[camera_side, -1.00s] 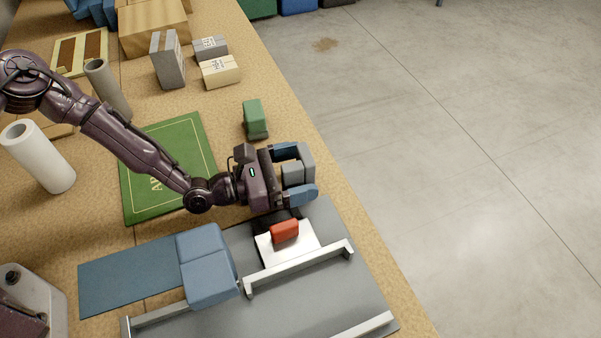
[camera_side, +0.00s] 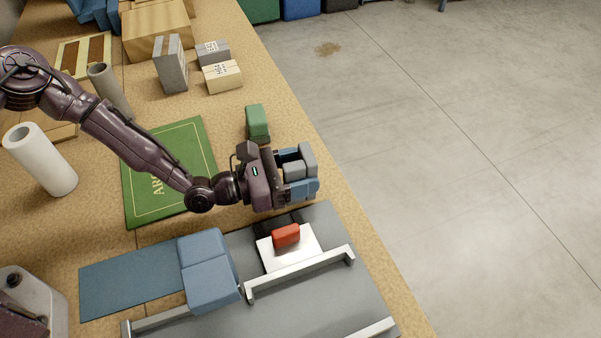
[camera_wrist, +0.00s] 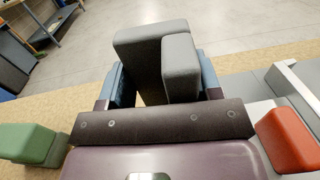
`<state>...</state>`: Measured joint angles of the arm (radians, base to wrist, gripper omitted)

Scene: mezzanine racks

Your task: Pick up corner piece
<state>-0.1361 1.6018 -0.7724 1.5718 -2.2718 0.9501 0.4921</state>
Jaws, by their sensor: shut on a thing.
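A grey L-shaped block, which I take as the corner piece (camera_side: 308,158), is between the blue fingers of my gripper (camera_side: 298,178) in the side view. My gripper is shut on it. In the wrist view the grey corner piece (camera_wrist: 150,50) stands up between the two blue fingers (camera_wrist: 165,85), its lower part hidden behind the dark gripper bar. In the side view my gripper is by the right edge of the table, just beyond the grey board. I cannot tell whether the piece touches the table.
A red block (camera_side: 286,235) sits on a white plate on the grey board (camera_side: 310,295), which has metal rails. Blue blocks (camera_side: 208,268) stand left of it. A green block (camera_side: 257,122) stands beyond my gripper. A green mat (camera_side: 165,190) lies to the left.

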